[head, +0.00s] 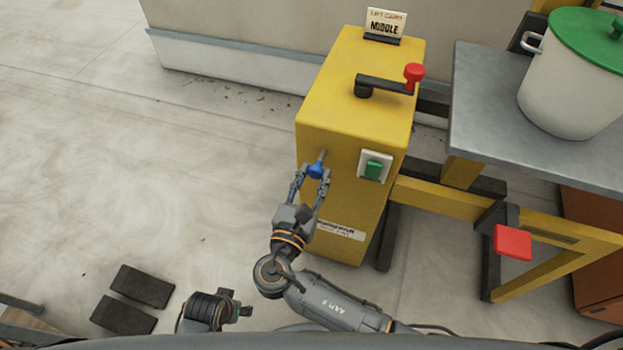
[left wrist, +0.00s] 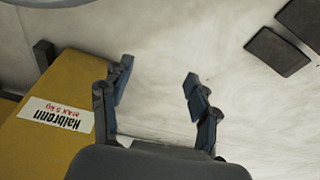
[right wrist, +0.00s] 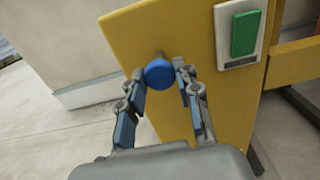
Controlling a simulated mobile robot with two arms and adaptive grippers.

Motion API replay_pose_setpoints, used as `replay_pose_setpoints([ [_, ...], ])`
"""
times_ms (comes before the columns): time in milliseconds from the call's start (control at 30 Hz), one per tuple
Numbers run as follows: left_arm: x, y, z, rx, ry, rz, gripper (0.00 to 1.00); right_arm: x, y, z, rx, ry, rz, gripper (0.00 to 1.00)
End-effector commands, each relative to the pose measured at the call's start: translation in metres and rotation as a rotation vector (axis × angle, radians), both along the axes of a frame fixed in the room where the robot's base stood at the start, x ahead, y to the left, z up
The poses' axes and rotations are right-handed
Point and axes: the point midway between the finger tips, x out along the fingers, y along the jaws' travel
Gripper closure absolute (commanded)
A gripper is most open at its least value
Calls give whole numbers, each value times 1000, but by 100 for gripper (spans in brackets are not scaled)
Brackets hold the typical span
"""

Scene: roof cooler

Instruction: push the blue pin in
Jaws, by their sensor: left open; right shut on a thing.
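The blue pin (head: 316,170) sits on a grey shaft that sticks out of the front of the yellow cabinet (head: 345,122). My right gripper (head: 314,176) has its fingers on both sides of the pin's round blue head and is shut on it. The pin's head (right wrist: 159,74) also shows between the fingertips in the right wrist view, with a short length of shaft behind it. My left gripper (left wrist: 160,78) is open and empty, pointing at the floor; in the head view it is low, near the bottom edge.
The cabinet carries a green switch (head: 373,168) right of the pin, a crank with a red knob (head: 413,73) and a "MIDDLE" sign (head: 386,24) on top. A grey table (head: 490,110) with a white pot (head: 570,90) stands at right.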

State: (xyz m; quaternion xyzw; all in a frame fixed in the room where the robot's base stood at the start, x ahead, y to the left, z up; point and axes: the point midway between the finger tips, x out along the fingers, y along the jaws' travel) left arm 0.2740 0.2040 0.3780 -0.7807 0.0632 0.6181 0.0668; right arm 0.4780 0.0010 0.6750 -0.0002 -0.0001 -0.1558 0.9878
Motion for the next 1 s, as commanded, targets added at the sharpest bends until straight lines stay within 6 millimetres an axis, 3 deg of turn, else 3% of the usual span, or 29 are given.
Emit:
replay_pose_setpoints([
  [200,-13,1,-24,2,22,-3,40,24,-8,2,-2,-2,-1,100],
  [567,-16,1,-28,1,22,-3,40,29,-10,2,2,-4,-1,100],
  [600,-16,1,-28,1,23,-3,40,29,-10,2,2,-4,-1,59],
  [667,-16,1,-28,1,23,-3,40,28,-10,2,1,-3,-1,47],
  [1000,-16,0,-27,0,22,-3,40,26,-9,1,1,-1,-1,44],
])
